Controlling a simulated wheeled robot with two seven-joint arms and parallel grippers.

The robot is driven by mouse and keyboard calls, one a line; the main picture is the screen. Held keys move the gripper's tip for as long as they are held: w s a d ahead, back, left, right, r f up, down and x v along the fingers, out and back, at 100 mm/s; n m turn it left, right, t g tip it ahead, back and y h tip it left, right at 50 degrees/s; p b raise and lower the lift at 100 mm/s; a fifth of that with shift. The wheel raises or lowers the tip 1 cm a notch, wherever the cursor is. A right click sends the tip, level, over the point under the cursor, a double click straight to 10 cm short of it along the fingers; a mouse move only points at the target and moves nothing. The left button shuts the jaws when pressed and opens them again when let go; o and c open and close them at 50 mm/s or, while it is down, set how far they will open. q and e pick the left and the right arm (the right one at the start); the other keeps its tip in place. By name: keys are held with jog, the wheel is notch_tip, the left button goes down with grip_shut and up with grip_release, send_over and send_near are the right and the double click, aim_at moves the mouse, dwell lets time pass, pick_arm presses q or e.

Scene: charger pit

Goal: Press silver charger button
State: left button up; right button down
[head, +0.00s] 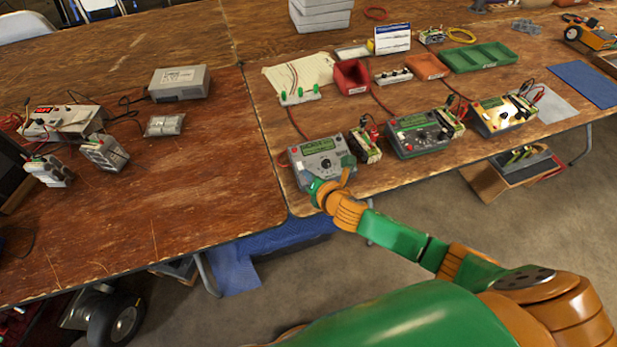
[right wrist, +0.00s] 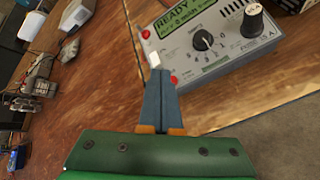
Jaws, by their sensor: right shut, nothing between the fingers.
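The silver charger (head: 316,168) stands near the front edge of the table, left of two other chargers. Its face also shows in the right wrist view (right wrist: 226,64), with a green screen (right wrist: 190,14) reading READY, a black dial (right wrist: 203,40), a black knob (right wrist: 252,22) and red sockets. A white button (right wrist: 154,60) sits at the near left corner of its face. My right gripper (right wrist: 155,74) is shut and empty, its fingertips right at the white button; I cannot tell whether they touch it. In the head view my right gripper (head: 328,186) hides the charger's front. My left gripper is out of view.
A red bin (head: 351,78) and a green tray (head: 478,57) lie behind.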

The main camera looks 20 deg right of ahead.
jog(key=shift+w+f, duration=0.1)
jog(key=shift+f, duration=0.3)
jog(key=shift+f+b, duration=0.4)
jog(key=shift+b, duration=0.1)
dwell(0.5)
dwell(0.4)
jog(key=shift+r+p, duration=0.85)
jog(key=shift+p, duration=0.2)
jog(key=r+p, duration=0.2)
jog(key=s+r+p, duration=0.1)
jog(key=r+p, duration=0.2)
jog(key=shift+p, duration=0.35)
